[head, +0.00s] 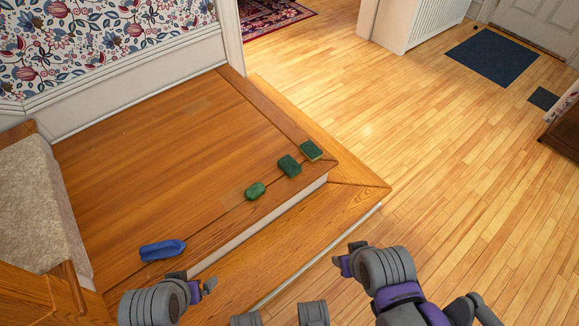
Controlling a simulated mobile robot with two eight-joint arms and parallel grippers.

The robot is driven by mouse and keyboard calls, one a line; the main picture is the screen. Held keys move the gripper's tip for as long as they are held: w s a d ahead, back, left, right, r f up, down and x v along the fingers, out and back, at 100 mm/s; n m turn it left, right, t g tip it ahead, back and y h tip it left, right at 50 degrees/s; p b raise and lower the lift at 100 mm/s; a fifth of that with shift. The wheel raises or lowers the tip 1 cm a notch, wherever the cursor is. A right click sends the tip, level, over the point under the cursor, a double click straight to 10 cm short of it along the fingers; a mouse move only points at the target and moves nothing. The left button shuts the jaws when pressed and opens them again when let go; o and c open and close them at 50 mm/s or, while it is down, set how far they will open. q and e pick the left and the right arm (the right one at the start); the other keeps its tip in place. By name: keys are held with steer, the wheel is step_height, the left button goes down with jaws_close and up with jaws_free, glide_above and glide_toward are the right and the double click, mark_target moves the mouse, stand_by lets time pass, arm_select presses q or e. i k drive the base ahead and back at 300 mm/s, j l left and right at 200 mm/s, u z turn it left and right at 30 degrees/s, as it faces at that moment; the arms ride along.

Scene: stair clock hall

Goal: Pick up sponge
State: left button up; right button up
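Several small objects lie in a loose row along the front of the wooden stair landing (150,150). A green block with a yellowish edge (311,150), which looks like a sponge, is nearest the landing's corner. A darker green block (289,166) lies just left of it, also sponge-like. A rounded green piece (255,190) lies further left; I cannot tell if it is a sponge. My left gripper (194,282) is open and empty near the landing's front edge, below the blue object. My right gripper (347,254) appears open and empty, beyond the lower step's edge, apart from the blocks.
A blue oblong object (162,250) lies at the landing's left front. A lower wooden step (290,235) wraps the landing. A carpeted stair (35,200) is at left. The plank floor (440,150) at right is mostly clear, with a dark mat (492,56) near the door.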

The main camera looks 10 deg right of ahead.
mark_target(288, 164)
steer(key=k+j, duration=0.1)
steer(key=k, duration=0.3)
steer(key=k+j, duration=0.1)
steer(key=k, duration=0.3)
steer(key=i+l+u, duration=0.1)
steer(key=u, duration=0.35)
steer(key=l+u, duration=0.15)
steer(key=u, duration=0.3)
steer(key=i+l+u, duration=0.1)
steer(key=u, duration=0.35)
steer(key=l+u, duration=0.25)
steer(key=l, duration=0.3)
steer(key=l+u, duration=0.25)
steer(key=l, duration=0.9)
steer(key=k+l, duration=0.1)
steer(key=l, duration=0.45)
steer(key=u, duration=0.05)
